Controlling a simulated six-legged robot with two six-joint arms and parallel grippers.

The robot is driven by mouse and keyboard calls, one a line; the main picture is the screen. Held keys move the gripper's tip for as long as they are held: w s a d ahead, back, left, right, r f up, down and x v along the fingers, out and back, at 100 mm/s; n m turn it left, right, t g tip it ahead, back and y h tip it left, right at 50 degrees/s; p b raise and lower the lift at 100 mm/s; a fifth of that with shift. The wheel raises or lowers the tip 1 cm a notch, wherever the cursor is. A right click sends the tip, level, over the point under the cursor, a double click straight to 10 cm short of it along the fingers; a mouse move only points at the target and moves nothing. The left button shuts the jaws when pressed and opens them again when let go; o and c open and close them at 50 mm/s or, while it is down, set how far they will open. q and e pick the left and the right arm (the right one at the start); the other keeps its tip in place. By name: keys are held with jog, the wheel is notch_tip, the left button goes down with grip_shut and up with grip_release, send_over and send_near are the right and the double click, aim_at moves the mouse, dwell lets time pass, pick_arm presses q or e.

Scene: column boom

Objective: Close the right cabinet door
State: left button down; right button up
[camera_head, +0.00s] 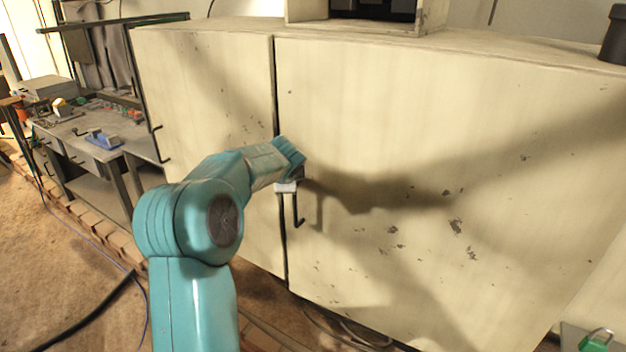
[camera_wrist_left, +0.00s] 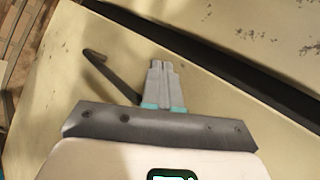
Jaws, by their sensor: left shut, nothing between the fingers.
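The right cabinet door (camera_head: 400,150) is a large cream panel with chipped dark spots. A narrow dark gap (camera_head: 276,90) separates it from the left cabinet door (camera_head: 205,90). I cannot tell whether the right door stands slightly ajar. My left gripper (camera_head: 287,186) is at this gap, beside the dark handle (camera_head: 298,212), mostly hidden by my arm. In the left wrist view my left gripper (camera_wrist_left: 159,66) is shut and empty, with a dark bent handle (camera_wrist_left: 112,75) just left of its fingers and a wide black gap (camera_wrist_left: 210,60) to the right. My right gripper is not in view.
The left door has its own handle (camera_head: 158,145). A workbench (camera_head: 85,130) with small items stands at the left. A dark canister (camera_head: 615,35) is on the cabinet top. Cables (camera_head: 85,315) lie on the floor. A green-handled object (camera_head: 597,340) is at the lower right.

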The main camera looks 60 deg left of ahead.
pick_arm(q)
jog(key=s+d+r+b, duration=0.1)
jog(key=s+d+r, duration=0.2)
jog(key=s+r, duration=0.3)
jog(key=w+d+f+t+h, duration=0.1)
jog(key=w+d+f+h, duration=0.1)
jog(key=w+d+f, duration=0.5)
jog(key=w+d+f+h, duration=0.3)
jog(key=d+f, duration=0.2)
jog(key=f, duration=0.4)
jog(key=w+d+f+n+h, duration=0.2)
jog(key=d+f+h, duration=0.2)
jog(key=d+f, duration=1.05)
jog(key=s+d+f+n+g+h, duration=0.15)
jog(key=s+d+f, duration=0.3)
jog(key=d, duration=0.45)
jog(key=s+d+f+n+g+h, duration=0.1)
jog(key=s+d+f+n, duration=0.15)
jog(key=d+f, duration=0.45)
jog(key=s+d+f+n+g, duration=0.1)
jog(key=s+d+f+g, duration=0.1)
jog(key=s+d, duration=0.7)
jog(key=s+f, duration=0.1)
jog(key=s, duration=0.2)
jog(key=shift+s+d+n+h, duration=0.2)
jog(key=shift+d+n+h, duration=0.15)
jog(key=shift+n, duration=0.05)
